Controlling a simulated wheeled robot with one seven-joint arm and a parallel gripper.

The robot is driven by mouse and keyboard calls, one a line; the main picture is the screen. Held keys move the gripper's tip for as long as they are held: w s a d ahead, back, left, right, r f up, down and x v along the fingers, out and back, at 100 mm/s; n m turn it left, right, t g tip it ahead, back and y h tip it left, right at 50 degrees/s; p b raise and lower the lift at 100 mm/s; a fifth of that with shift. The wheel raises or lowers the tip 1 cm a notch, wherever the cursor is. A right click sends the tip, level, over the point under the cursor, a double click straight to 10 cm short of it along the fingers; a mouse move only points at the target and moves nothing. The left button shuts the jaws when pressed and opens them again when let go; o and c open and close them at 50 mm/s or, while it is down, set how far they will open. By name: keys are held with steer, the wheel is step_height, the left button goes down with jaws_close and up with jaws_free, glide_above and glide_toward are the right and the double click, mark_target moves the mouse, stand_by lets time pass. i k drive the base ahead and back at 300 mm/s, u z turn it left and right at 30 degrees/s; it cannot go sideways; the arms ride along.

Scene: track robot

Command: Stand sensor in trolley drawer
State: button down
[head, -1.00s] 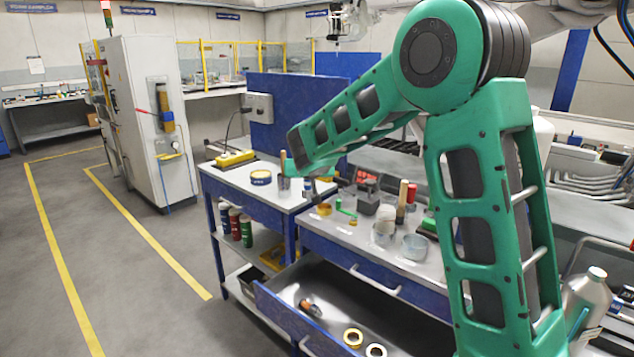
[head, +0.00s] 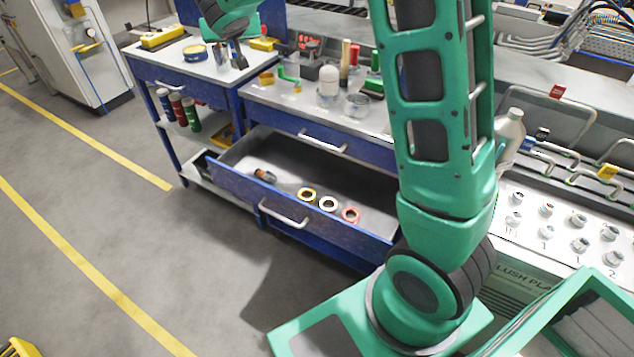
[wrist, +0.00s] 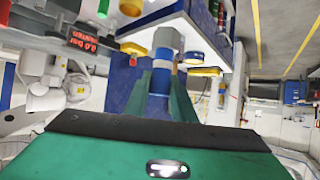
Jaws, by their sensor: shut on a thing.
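In the wrist view, a slim cylinder (wrist: 162,68) with a grey head and blue and silver bands, apparently the sensor, sits between the green fingers. My gripper (wrist: 158,95) is shut on it. In the head view my gripper (head: 240,55) is over the left worktop, beyond and above the drawer; the arm hides part of it and the sensor is hard to make out there.
A round tin (head: 195,53) and a yellow box (head: 162,38) stand on the left worktop. A white-topped jar (head: 328,80) stands on the right one.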

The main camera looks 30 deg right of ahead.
mark_target(256, 165)
steer(key=u, duration=0.05)
steer(key=k, duration=0.9)
steer(key=u, duration=0.95)
steer(key=i, duration=1)
steer(key=z, duration=1.7)
